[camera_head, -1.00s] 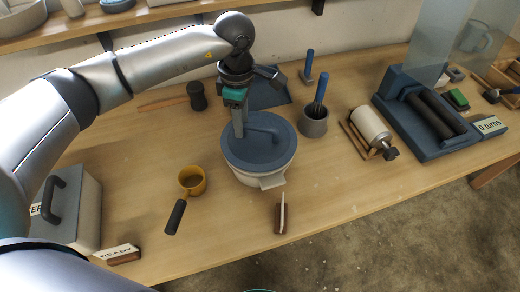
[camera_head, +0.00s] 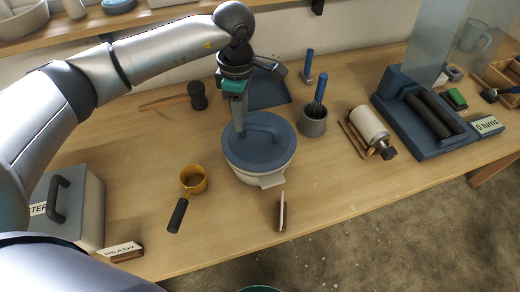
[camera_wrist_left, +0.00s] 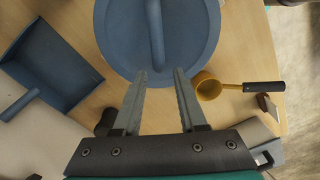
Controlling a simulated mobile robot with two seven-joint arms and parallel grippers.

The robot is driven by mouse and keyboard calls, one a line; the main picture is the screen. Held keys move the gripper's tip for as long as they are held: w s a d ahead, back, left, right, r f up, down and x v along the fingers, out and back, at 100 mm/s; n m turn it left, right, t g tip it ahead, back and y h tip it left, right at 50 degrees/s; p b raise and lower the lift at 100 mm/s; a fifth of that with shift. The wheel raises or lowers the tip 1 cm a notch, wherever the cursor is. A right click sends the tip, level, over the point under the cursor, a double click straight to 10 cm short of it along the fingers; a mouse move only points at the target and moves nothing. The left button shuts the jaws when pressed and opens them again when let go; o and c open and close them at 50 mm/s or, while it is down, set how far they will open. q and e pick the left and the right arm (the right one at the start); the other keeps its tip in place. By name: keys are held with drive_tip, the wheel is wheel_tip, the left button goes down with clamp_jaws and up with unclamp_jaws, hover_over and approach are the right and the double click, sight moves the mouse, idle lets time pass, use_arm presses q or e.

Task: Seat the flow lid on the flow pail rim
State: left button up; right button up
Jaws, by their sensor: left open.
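The blue flow lid (camera_head: 262,152), a round disc with a raised bar handle, lies on top of the pale flow pail (camera_head: 247,178), covering its opening. It looks about level; whether its edge is fully down on the rim is too small to tell. The lid fills the upper part of the left wrist view (camera_wrist_left: 190,45), handle running up the middle. My left gripper (camera_head: 239,133) is open and points down over the lid's far left side. Its fingertips (camera_wrist_left: 160,72) are apart near the handle's end, with nothing between them. My right gripper is not in view.
An ochre cup with a dark handle (camera_head: 193,181) stands left of the pail. A grey pot with a blue-handled whisk (camera_head: 313,124) stands right behind it. A small brown-and-white block (camera_head: 281,212) sits in front. A mallet (camera_head: 197,96) and blue dustpan (camera_head: 268,90) lie behind.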

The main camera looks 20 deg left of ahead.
use_arm(q)
drive_tip(key=o, duration=0.6)
drive_tip(key=shift+c, duration=0.2)
drive_tip(key=shift+o, duration=0.2)
drive_tip(key=o, duration=0.3)
drive_tip(key=shift+o, duration=0.2)
